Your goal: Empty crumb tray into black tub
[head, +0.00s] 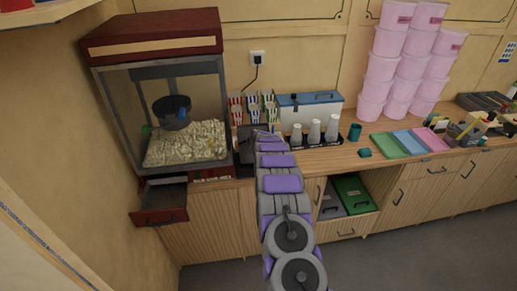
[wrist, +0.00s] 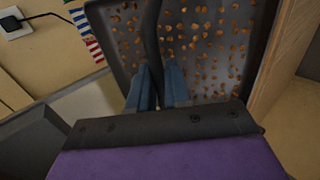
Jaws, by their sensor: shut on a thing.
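The crumb tray (wrist: 101,36) fills the upper wrist view, a dark shallow tray with many brown kernels and crumbs on its surface. My gripper (wrist: 158,88) has its blue fingers shut on the tray's black handle (wrist: 152,35). In the head view my arm reaches to the counter just right of the popcorn machine, and my gripper's fingers are hard to make out there. A dark object (head: 245,148) shows there beside my arm; I cannot tell whether it is the tray or the black tub. A dark grey rim (wrist: 25,135) shows at left in the wrist view.
The popcorn machine (head: 207,75) stands at left with a dark red drawer (head: 160,204) pulled out below. Striped boxes (head: 252,106), a cooler (head: 310,100) and white bottles (head: 314,132) stand close by. Coloured trays (head: 408,141) lie at right. A lower shelf holds grey and green boxes (head: 353,193).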

